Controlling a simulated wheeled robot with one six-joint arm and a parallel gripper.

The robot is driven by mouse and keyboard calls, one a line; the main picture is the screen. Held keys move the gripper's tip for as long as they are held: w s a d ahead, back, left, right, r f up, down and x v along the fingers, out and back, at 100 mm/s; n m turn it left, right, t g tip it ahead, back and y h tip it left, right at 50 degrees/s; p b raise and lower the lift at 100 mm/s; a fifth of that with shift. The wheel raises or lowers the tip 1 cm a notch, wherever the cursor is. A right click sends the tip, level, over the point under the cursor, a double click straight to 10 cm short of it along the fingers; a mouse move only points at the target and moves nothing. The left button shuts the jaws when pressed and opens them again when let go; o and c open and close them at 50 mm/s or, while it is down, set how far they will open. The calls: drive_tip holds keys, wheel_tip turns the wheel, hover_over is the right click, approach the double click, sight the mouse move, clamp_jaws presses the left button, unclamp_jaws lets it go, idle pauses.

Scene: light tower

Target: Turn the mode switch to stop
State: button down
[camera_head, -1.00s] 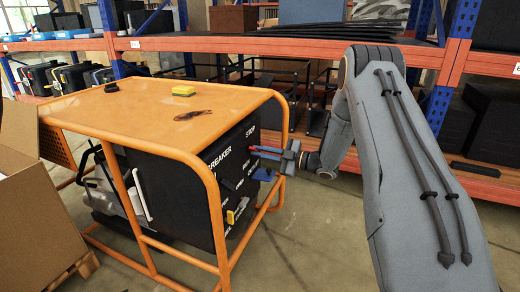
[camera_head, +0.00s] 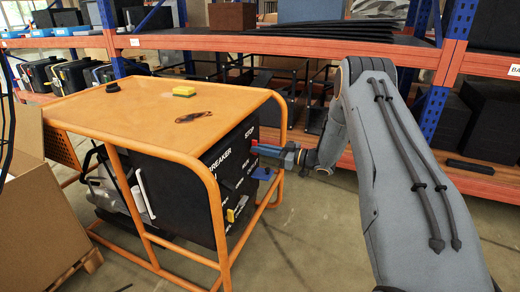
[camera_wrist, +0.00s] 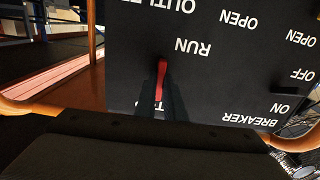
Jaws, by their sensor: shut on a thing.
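The black control panel (camera_head: 236,172) is on the end of an orange-framed generator (camera_head: 150,103). In the wrist view the panel (camera_wrist: 230,62) appears upside down, with RUN, OPEN, OFF, ON and BREAKER labels. The mode switch (camera_wrist: 161,70) shows as a narrow red piece below RUN. My gripper (camera_head: 268,151) reaches the panel from the right, below the STOP label. In the wrist view my gripper (camera_wrist: 163,98) has its dark fingers closed together around the red piece. The fingers partly hide the STOP label and the switch's base.
A yellow sponge (camera_head: 184,92) and dark glasses (camera_head: 194,117) lie on the generator's top. An orange frame rail surrounds the panel. A cardboard box (camera_head: 45,215) stands at left. Orange-and-blue shelving (camera_head: 290,43) runs behind. The floor to the right of the generator is open.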

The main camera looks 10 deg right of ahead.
drive_tip(key=shift+m, duration=0.3)
drive_tip(key=c, duration=1.8)
unclamp_jaws()
drive_tip(key=shift+c, duration=0.2)
drive_tip(key=p+v, duration=0.1)
drive_tip(key=v, duration=0.6)
drive_tip(key=shift+s+d, duration=0.25)
drive_tip(key=shift+d, duration=0.05)
drive_tip(key=shift+w, duration=0.1)
